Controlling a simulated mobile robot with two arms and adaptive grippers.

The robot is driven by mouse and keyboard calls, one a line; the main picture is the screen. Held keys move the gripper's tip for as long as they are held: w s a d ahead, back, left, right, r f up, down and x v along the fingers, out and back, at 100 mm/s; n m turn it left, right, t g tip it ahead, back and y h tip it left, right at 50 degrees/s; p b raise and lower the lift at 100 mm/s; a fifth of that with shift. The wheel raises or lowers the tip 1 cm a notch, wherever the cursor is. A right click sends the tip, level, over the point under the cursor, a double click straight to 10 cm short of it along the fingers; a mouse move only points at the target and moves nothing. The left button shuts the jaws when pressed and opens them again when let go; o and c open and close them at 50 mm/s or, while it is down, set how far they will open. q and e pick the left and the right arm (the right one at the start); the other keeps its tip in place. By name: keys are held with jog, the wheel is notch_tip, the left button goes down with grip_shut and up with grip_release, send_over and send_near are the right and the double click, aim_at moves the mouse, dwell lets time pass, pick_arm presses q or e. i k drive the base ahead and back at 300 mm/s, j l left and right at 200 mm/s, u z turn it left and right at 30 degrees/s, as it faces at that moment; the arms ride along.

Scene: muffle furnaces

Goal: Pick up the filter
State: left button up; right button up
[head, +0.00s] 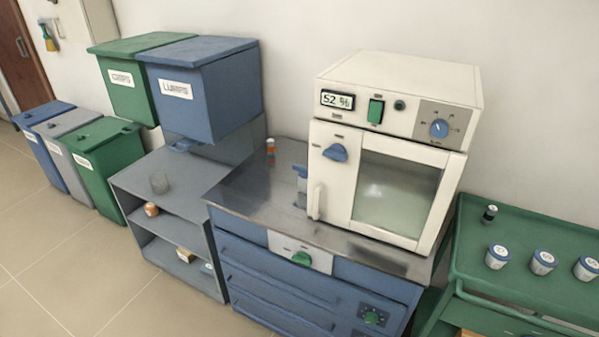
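No object in the head view is clearly marked as the filter. An orange and white bottle-like item (270,150) stands at the back of the metal worktop. A blue and grey item (300,184) is partly hidden beside the furnace. Neither of my grippers is in view, so nothing seen here is held.
The white furnace (392,150), door closed and display reading 52 %, stands on the metal worktop (262,196). The grey shelf unit (190,165) holds small items below. Blue and green bins (205,100) hang above. A green cart (530,245) with labelled jars is right.

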aim_at(271, 146)
jog(key=j+z, duration=0.1)
jog(key=j, duration=0.35)
jog(key=i+j+z, duration=0.1)
jog(key=j, duration=0.35)
jog(key=j+z, duration=0.35)
jog(key=j, duration=0.2)
jog(key=j+z, duration=0.35)
jog(key=j, duration=0.2)
